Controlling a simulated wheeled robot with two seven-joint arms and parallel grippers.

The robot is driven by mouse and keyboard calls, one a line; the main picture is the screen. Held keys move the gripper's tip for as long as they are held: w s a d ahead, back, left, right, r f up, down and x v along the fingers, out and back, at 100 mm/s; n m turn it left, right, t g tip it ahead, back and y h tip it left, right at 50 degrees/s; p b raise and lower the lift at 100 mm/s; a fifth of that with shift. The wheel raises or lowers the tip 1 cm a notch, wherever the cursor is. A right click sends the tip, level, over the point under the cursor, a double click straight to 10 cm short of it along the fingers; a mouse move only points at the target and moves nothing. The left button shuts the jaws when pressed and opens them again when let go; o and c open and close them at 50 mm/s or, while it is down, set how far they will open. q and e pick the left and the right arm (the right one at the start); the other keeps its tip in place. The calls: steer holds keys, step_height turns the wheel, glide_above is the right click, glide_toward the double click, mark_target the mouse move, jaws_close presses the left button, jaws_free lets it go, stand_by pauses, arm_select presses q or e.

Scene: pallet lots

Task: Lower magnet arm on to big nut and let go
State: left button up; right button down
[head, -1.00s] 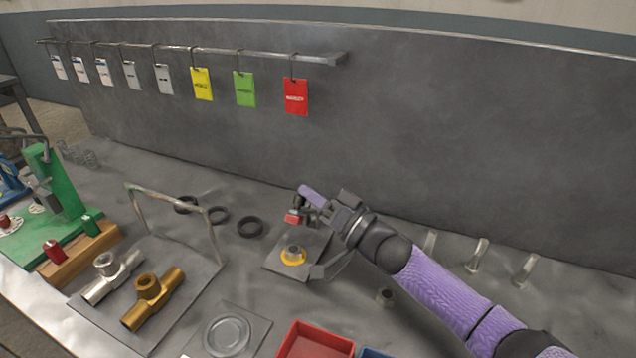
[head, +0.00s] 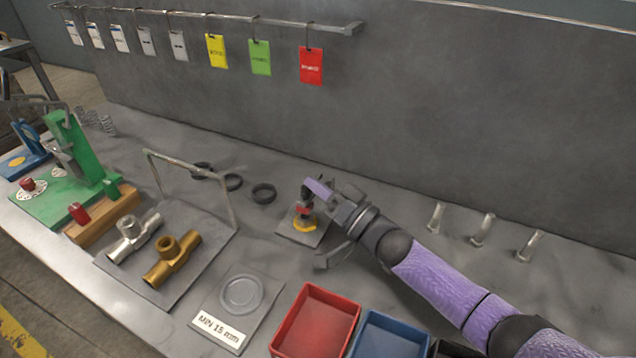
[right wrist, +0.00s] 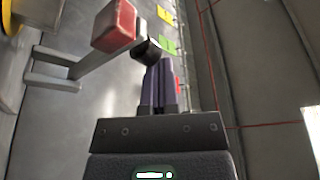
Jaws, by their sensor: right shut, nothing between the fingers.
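The magnet arm's red block (head: 303,209) is low over the big nut, which sits in a yellow ring (head: 305,228) on a grey plate (head: 290,237). The block hides most of the nut, and I cannot tell whether they touch. In the right wrist view the red block (right wrist: 113,27) is at the end of a grey bar (right wrist: 98,62) with a black knob (right wrist: 148,49). My right gripper (head: 312,184) has its purple fingers together, above and beside the block. In the wrist view its fingertips (right wrist: 158,62) are by the knob. My left gripper is out of view.
Black rings (head: 263,193) lie left of the plate. A brass fitting (head: 172,257) and a steel one stand on a plate with a wire arch (head: 190,165). Red (head: 316,322) and blue (head: 390,337) bins are in front. Pegs (head: 483,229) stand to the right.

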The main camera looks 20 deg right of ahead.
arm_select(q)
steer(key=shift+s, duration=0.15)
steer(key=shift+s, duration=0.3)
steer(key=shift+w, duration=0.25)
arm_select(e)
steer(key=shift+r+p, duration=0.3)
steer(key=shift+r, duration=0.05)
step_height(320, 180, up, 4)
steer(key=p, duration=0.4)
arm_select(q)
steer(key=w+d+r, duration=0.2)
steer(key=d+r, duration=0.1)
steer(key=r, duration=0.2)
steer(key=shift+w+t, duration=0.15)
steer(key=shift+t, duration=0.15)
arm_select(e)
steer(key=s+d+f, duration=0.4)
steer(key=s+d, duration=0.2)
steer(key=s, duration=0.1)
steer(key=shift+d, duration=0.2)
